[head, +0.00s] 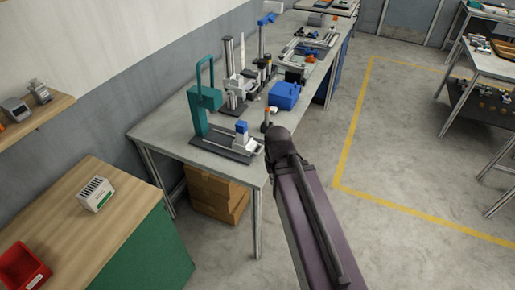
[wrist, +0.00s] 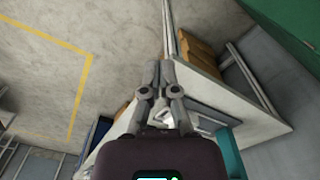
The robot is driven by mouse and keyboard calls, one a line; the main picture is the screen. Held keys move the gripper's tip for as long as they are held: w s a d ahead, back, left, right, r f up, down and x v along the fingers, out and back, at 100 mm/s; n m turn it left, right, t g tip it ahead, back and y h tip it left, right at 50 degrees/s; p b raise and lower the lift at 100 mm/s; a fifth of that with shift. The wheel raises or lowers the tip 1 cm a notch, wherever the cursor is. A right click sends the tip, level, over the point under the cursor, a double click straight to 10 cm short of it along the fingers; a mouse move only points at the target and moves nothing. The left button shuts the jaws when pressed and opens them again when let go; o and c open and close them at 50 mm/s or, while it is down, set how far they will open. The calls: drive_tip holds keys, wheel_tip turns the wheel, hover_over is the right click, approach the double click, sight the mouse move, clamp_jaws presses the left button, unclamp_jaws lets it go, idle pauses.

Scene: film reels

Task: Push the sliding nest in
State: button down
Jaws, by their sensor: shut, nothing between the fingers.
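A teal press frame (head: 198,112) stands on a dark base plate (head: 222,147) near the front edge of the table. A light grey nest with a blue block on it (head: 242,138) sits at the plate's right end, out from under the frame. My gripper is at the table's front right corner, right of the nest; in the head view my own wrist mostly hides it. In the wrist view my gripper (wrist: 160,66) is shut and empty, its fingertips close together. A pale shape behind the fingers there is too hidden to name. Part of the teal frame (wrist: 230,150) shows at lower right.
A blue box (head: 284,95) and a grey stand (head: 228,75) are farther back on the table (head: 180,133). Brown boxes (head: 215,195) are under it. A green bench (head: 150,245) with a small white box (head: 95,194) is at left. The floor at right is open.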

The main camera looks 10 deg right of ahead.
drive_tip(key=w+m, duration=0.1)
drive_tip(key=m+t+y+b, duration=0.6)
drive_tip(key=m+b, duration=0.6)
drive_tip(key=m, duration=1.2)
approach(254, 149)
drive_tip(key=shift+s+d+r+g+y, duration=0.2)
drive_tip(key=shift+s+d+r+y, duration=0.1)
drive_tip(key=shift+d+r, duration=0.3)
drive_tip(key=shift+s+d+r+g+y, duration=0.2)
drive_tip(key=shift+d+r+y, duration=0.15)
drive_tip(key=shift+d, duration=0.4)
drive_tip(key=shift+w+a+f, duration=0.1)
drive_tip(key=shift+f, duration=0.05)
drive_tip(key=shift+b+x, duration=3.4)
drive_tip(key=shift+x, duration=1.35)
drive_tip(key=shift+w, duration=0.1)
